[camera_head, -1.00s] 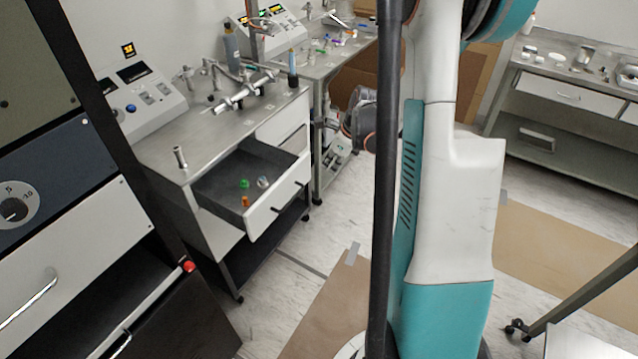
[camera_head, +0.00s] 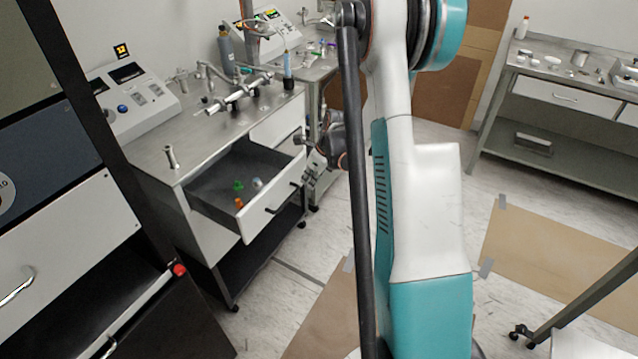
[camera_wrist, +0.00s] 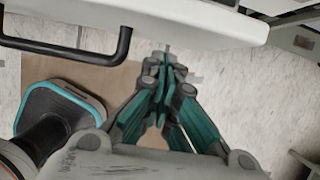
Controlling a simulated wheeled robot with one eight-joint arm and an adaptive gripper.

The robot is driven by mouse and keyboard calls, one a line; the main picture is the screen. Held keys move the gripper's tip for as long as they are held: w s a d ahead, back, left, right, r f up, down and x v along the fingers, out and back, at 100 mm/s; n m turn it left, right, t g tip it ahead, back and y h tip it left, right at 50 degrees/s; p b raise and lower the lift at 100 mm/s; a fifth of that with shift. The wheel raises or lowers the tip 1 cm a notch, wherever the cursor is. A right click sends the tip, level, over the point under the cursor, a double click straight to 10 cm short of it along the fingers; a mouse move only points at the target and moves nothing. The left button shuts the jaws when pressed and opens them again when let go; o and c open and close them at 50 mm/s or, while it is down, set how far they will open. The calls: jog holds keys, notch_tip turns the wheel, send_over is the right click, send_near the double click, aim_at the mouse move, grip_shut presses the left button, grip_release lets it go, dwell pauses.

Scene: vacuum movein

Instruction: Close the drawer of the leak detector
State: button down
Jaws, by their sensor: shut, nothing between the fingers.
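The leak detector (camera_head: 225,125) is a grey metal cart with a panel and pipe fittings on top. Its drawer (camera_head: 268,214) stands pulled out, with a white front, a dark inside and black handles. Small green, orange and whitish parts lie in it. My gripper (camera_head: 312,182) is just right of the drawer front, partly hidden by my arm. In the wrist view my gripper (camera_wrist: 164,68) is shut and empty, its fingertips just below the white drawer front (camera_wrist: 190,18) in the picture. A black handle (camera_wrist: 112,57) is left of the fingertips. I cannot tell whether they touch the front.
A dark cabinet with an open lower drawer (camera_head: 120,320) stands at the near left. A second bench (camera_head: 320,70) is behind the cart. A shelf table (camera_head: 555,85) stands at the right.

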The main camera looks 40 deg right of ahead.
jog(key=shift+w+a, duration=0.15)
jog(key=shift+w, duration=0.25)
jog(key=shift+w, duration=0.1)
send_over(255, 168)
jog(key=shift+p, duration=0.3)
jog(key=shift+r, duration=0.1)
dwell(0.5)
